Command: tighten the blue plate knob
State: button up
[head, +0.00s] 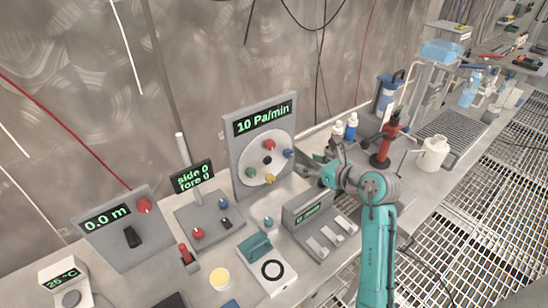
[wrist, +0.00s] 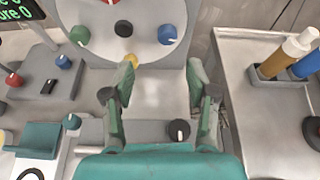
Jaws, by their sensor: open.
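The blue plate knob (head: 288,153) sits on the right side of the pale round plate (head: 258,150) on the upright grey panel reading 10 Pa/min. In the wrist view the blue knob (wrist: 167,35) is on the plate's lower right, with a white mark on it. My gripper (wrist: 161,72) is open and empty, its fingers pointing toward the plate's lower part, with the blue knob beyond the fingertips. In the head view my gripper (head: 305,166) is just right of the panel, close to the blue knob. I see no contact with the knob.
The plate also carries a yellow knob (wrist: 130,60), a green knob (wrist: 80,36), a black knob (wrist: 123,28) and a red knob (head: 269,144). A tray with bottles (wrist: 285,65) stands to the right. Below is a grey box with switches (head: 322,225).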

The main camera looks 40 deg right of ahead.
aim_at(290, 154)
jog(key=x, duration=0.7)
jog(key=d+x, duration=0.1)
jog(key=x, duration=0.3)
grip_shut()
